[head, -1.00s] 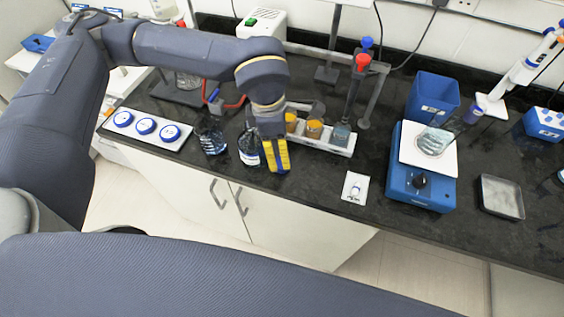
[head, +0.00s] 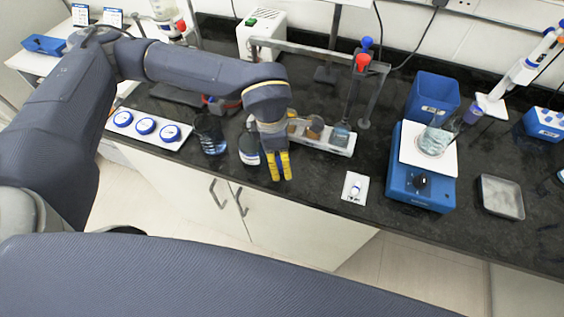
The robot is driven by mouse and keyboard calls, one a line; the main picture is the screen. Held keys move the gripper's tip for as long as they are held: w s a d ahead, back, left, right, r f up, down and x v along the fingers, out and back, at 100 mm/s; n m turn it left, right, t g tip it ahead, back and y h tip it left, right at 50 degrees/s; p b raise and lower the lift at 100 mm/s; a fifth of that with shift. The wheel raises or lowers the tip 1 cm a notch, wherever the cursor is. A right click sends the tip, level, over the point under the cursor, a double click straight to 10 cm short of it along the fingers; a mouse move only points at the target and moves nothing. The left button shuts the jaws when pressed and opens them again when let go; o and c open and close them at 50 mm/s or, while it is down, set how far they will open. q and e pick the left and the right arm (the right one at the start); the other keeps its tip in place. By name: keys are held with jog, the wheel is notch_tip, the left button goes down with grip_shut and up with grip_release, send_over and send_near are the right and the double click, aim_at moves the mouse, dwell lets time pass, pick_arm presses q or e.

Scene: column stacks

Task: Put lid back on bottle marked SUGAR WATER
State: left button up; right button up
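A clear bottle with a white label (head: 249,149) stands near the front edge of the counter; its marking is too small to read. My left gripper (head: 280,172), with yellow fingertips, points down just right of the bottle, partly overlapping it in the view. Its two fingers are close together, and I cannot see anything held between them or tell whether they are shut. Three round blue-and-white lids (head: 144,126) sit in a row on a white strip (head: 156,136) at the left. My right gripper is not in view.
A beaker (head: 211,134) stands left of the bottle. A white rack with jars (head: 341,136) is behind the gripper. A small white holder (head: 355,187), a blue stirrer (head: 421,185) with a glass vessel and a grey tray (head: 502,197) lie to the right.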

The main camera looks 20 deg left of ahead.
pick_arm(q)
notch_tip(320, 180, down, 2)
jog(key=shift+d+f, duration=0.15)
jog(key=shift+c, duration=0.4)
jog(key=c, duration=0.9)
